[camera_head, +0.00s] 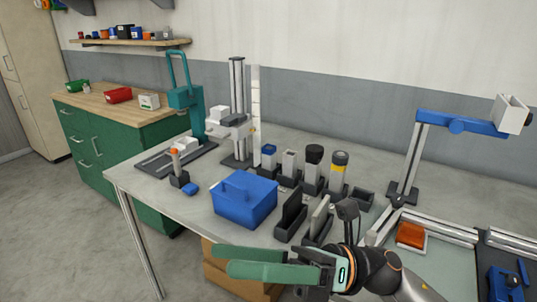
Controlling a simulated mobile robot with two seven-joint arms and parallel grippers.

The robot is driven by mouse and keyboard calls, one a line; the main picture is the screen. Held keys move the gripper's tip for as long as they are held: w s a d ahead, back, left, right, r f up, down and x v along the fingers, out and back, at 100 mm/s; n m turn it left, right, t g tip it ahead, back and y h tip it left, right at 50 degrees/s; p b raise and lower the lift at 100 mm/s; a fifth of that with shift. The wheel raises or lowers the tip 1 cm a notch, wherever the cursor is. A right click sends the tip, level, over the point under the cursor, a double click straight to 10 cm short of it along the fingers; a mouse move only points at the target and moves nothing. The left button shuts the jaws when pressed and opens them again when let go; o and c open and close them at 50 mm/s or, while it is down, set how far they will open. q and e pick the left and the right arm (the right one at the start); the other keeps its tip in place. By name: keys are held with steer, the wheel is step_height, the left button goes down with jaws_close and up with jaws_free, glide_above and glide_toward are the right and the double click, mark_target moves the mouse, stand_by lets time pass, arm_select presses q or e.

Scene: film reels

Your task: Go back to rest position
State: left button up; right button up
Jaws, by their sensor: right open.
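My right gripper (224,260) reaches in from the lower right, its green fingers pointing left in front of the table's near edge. It is open, with a narrow gap between the fingers, and I see nothing held in it. The grey worktable (300,146) lies behind it. A blue box (246,200) stands on the table just beyond the fingers. My left gripper is not in view.
Dark holders (291,218) with upright items stand near my right wrist. A blue-topped arm stand (405,185) and an orange block in a tray (411,235) are to the right. A cardboard box (225,278) sits below the fingers. The floor at left is clear.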

steer(key=w+d+f+m+t+y+p, duration=0.1)
steer(key=w+d+m+t+y, duration=0.1)
steer(key=w+m+t, duration=0.7)
steer(key=w+d+f+m+t+h+p, duration=0.1)
steer(key=d+f+m+t+h, duration=0.45)
steer(key=m, duration=0.75)
steer(key=w+d+f+m+t+h+p, duration=0.1)
steer(key=w+d+f+m+t+h, duration=0.15)
steer(key=f+m+t+h, duration=0.75)
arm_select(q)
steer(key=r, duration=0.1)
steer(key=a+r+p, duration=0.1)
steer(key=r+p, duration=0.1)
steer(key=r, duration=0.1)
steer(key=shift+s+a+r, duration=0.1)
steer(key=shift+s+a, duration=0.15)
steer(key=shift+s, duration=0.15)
arm_select(e)
steer(key=s+d+f+m+g+h, duration=0.2)
steer(key=s+f+m, duration=0.3)
steer(key=f, duration=0.3)
steer(key=s+d+f+m+g+h, duration=0.2)
steer(key=s+d+f+m+g, duration=0.2)
steer(key=f, duration=0.4)
steer(key=s+d+f+m+g+h, duration=0.2)
steer(key=s+f+m+g, duration=0.3)
steer(key=s+f, duration=0.3)
steer(key=shift+s+d+f+m, duration=0.3)
steer(key=shift+s+d+m, duration=0.1)
steer(key=shift+d, duration=0.45)
